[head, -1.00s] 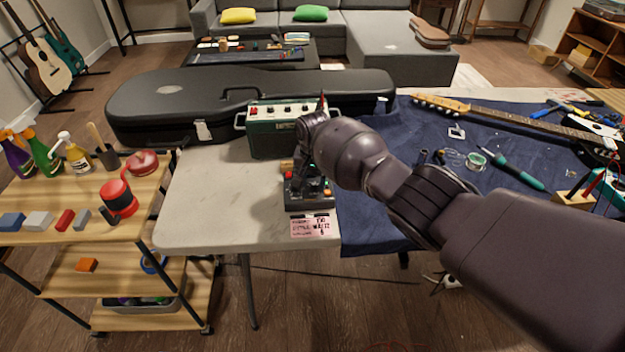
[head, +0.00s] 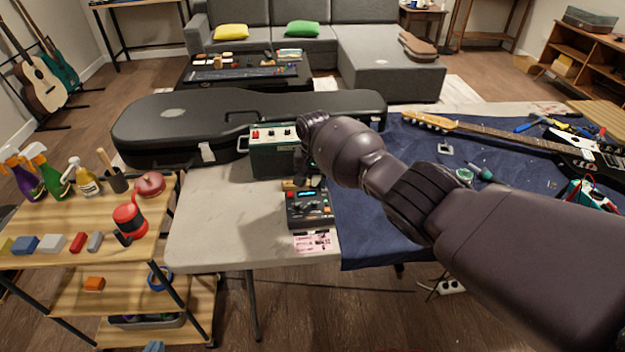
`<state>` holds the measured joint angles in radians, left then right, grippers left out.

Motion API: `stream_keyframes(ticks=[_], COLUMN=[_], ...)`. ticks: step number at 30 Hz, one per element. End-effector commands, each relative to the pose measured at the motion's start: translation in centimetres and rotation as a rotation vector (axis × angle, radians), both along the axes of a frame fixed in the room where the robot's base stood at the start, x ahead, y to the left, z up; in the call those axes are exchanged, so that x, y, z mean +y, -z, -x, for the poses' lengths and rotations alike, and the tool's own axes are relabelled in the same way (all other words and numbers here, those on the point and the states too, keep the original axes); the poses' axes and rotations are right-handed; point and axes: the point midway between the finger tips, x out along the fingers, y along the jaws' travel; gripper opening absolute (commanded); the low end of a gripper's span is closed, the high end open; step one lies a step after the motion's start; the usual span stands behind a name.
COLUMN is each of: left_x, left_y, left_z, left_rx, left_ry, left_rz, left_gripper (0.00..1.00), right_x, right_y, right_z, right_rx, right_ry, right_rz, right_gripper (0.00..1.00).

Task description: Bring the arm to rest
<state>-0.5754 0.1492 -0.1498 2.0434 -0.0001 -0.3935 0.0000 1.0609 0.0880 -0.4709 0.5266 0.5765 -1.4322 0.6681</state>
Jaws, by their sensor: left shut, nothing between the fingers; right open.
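My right arm reaches in from the right edge across the blue-covered part of the table. Its gripper (head: 309,174) points down at the front of the green amplifier (head: 272,155), just above and behind a dark pedal (head: 309,208) with knobs and a lit blue display. The gripper is open, with its fingers small and partly hidden by my own wrist. I see nothing held in it. A gap to the pedal seems to show, but the exact height is hard to tell. My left gripper is not in view.
A pink label (head: 313,242) lies before the pedal. A black guitar case (head: 220,112) lies behind. An electric guitar (head: 500,135) and tools lie on the blue cloth (head: 365,235). A wooden cart (head: 80,235) stands left. The table's grey left part (head: 225,220) is mostly clear.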

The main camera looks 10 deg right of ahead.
Motion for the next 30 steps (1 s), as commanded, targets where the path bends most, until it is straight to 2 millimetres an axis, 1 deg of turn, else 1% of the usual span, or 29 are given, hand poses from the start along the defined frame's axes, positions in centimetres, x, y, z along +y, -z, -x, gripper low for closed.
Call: stream_keyframes(ticks=[12,14,16,17,20,23,24,27,30], left_x=[-0.1,-0.1,-0.1,-0.1,-0.1,-0.1,-0.1,-0.1,-0.1], left_y=[0.1,0.1,0.1,0.1,0.1,0.1,0.2,0.3,0.5], left_z=[0.0,0.0,0.0,0.0,0.0,0.0,0.0,0.1,0.1], left_rx=[0.001,0.001,0.0,0.0,-0.002,-0.002,-0.001,0.001,0.004], left_ry=[-0.003,-0.003,-0.003,-0.003,-0.003,-0.003,-0.002,-0.003,-0.002], left_rz=[0.005,0.005,0.005,0.005,0.005,0.005,0.004,0.004,0.003], left_gripper=[0.0,0.0,0.0,0.0,0.0,0.0,0.0,0.0,0.0], right_x=[0.0,0.2,0.5,0.9,2.9,5.0,5.8,7.2,7.9], right_y=[0.0,0.0,-0.2,-0.7,-3.4,-6.8,-8.2,-10.4,-11.7], right_z=[-0.1,-0.5,-1.4,-2.0,-4.4,-6.3,-6.9,-7.6,-7.4], right_rx=[-0.005,-0.031,-0.089,-0.128,-0.29,-0.449,-0.518,-0.677,-0.827], right_ry=[-0.022,-0.053,-0.102,-0.132,-0.245,-0.341,-0.38,-0.464,-0.529], right_rz=[-0.002,-0.01,-0.014,-0.019,-0.039,-0.056,-0.065,-0.082,-0.1], right_gripper=[0.44,0.44,0.44,0.44,0.44,0.44,0.44,0.44,0.44])
